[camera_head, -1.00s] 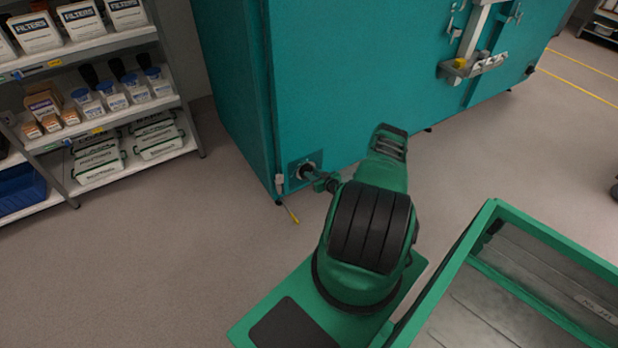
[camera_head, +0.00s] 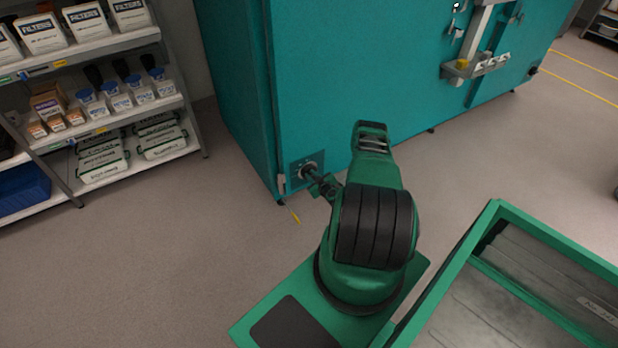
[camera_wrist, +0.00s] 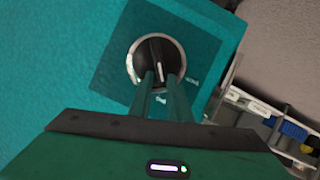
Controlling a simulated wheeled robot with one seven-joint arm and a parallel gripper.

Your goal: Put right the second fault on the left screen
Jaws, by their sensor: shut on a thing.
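A round black knob (camera_wrist: 143,60) with a pale rim and a raised grip bar sits on a darker teal plate on the chamber's side. In the wrist view my gripper (camera_wrist: 160,76) is shut on the knob's bar, both fingers at its lower part. Small white lettering shows below and to the right of the knob, too small to read. In the head view my gripper (camera_head: 318,180) reaches the knob plate (camera_head: 299,171) low at the corner of the teal chamber (camera_head: 345,75). No screen is in view.
A shelf rack (camera_head: 100,127) with filter boxes, bottles and green-edged cases stands at the left. A yellow strip (camera_head: 295,216) is on the floor below the knob. A holder (camera_head: 474,66) is fixed on the chamber. My green tray is at the lower right. Floor is clear at the left.

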